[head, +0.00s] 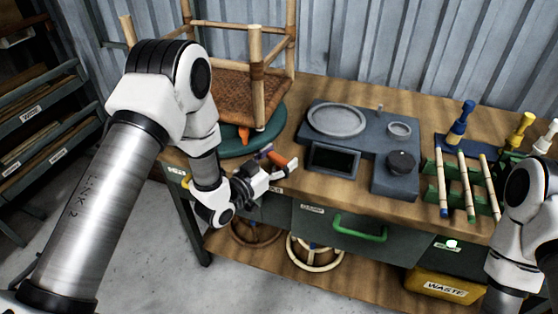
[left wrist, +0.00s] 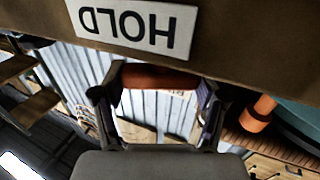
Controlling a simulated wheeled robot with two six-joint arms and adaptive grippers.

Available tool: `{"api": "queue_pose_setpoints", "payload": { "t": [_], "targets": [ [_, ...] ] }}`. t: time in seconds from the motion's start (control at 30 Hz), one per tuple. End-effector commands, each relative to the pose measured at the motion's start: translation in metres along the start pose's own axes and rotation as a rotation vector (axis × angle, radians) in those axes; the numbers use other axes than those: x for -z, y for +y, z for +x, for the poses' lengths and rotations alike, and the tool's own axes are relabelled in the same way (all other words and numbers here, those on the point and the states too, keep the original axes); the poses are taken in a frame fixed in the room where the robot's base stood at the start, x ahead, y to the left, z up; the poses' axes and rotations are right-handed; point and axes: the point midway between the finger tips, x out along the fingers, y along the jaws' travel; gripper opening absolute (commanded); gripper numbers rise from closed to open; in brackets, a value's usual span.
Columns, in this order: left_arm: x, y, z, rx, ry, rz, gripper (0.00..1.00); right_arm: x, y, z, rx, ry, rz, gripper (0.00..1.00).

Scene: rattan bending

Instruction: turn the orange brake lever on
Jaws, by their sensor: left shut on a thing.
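The orange brake lever (head: 277,158) is at the front edge of the bench, in front of the round teal turntable (head: 275,125). In the left wrist view the lever's orange bar (left wrist: 158,77) lies crosswise between my fingertips. My left gripper (head: 272,172) is shut on it, and it also shows in the left wrist view (left wrist: 160,90). The gripper partly hides the lever in the head view. A white label reading HOLD (left wrist: 130,24) is close to the fingers. My right arm shows at the right, but its gripper is out of view.
A rattan stool frame (head: 235,85) stands on the turntable, with another orange part (head: 243,133) at its rim. A grey device (head: 355,150) with a screen and knob is to the right. A green drawer handle (head: 360,229) sticks out below. A yellow WASTE bin (head: 443,288) sits low right.

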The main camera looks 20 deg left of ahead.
Motion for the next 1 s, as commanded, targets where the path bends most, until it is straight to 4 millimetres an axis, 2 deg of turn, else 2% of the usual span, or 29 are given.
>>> {"api": "queue_pose_setpoints", "payload": {
  "t": [0.5, 0.73, 1.0],
  "targets": [
    [-0.0011, -0.0014, 0.0002, -0.416, -0.001, 0.001, 0.37, 0.0, 0.0001, 0.0089, 0.0, 0.0, 0.0, 0.4],
    [-0.0012, -0.0006, 0.0001, -0.511, -0.003, 0.0, 0.37, 0.0, 0.0001, 0.0103, 0.0, 0.0, 0.0, 0.4],
    [-0.001, 0.0, 0.0, -0.544, -0.003, -0.002, 0.37, 0.0, 0.0001, 0.0106, 0.0, 0.0, 0.0, 0.4]
  ]
}}
